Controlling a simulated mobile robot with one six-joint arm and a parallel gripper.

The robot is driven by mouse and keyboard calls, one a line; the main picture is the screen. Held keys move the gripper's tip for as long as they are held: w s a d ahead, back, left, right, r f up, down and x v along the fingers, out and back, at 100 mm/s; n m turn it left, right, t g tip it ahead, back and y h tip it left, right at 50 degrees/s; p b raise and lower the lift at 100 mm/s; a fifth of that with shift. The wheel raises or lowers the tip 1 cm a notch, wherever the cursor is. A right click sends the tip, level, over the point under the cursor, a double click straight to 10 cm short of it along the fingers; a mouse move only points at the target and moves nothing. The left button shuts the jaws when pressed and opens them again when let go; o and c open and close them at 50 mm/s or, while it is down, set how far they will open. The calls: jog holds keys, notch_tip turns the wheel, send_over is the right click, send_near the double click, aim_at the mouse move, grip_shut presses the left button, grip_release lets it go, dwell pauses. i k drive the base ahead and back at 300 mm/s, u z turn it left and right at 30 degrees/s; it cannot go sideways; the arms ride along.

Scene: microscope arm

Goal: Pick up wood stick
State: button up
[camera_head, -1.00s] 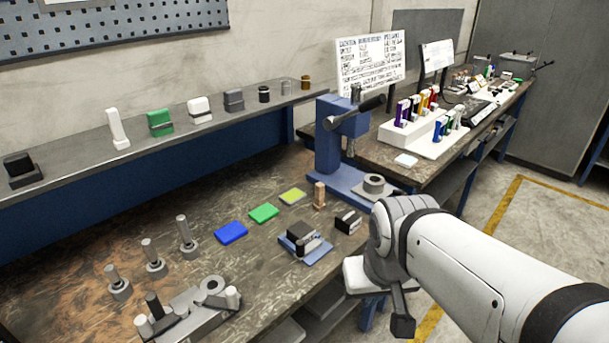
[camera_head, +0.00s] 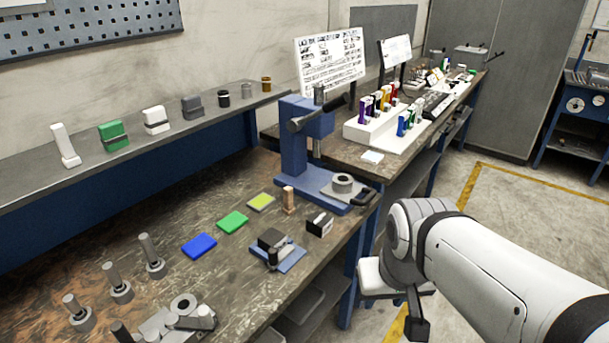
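The wood stick (camera_head: 289,200) is a small light-brown upright piece on the worn workbench (camera_head: 222,290). It stands just in front of the base of the blue press (camera_head: 293,150). My gripper (camera_head: 398,303) hangs at the end of my white arm, in front of the bench's edge and to the right of and nearer than the stick. It is well apart from the stick. A dark finger points down, but the fingertips do not show clearly enough to tell open from shut.
A black box (camera_head: 319,223) stands right of the stick, and a blue-based fixture (camera_head: 290,259) is nearer. Yellow (camera_head: 261,202), green (camera_head: 232,222) and blue (camera_head: 199,245) pads lie to the left. Several metal posts stand farther left. Floor right of the bench is free.

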aim_at(288, 208)
jog(key=z, duration=1.7)
jog(key=i, duration=1.9)
jog(key=u, duration=3.85)
jog(key=i, duration=0.95)
jog(key=z, duration=0.05)
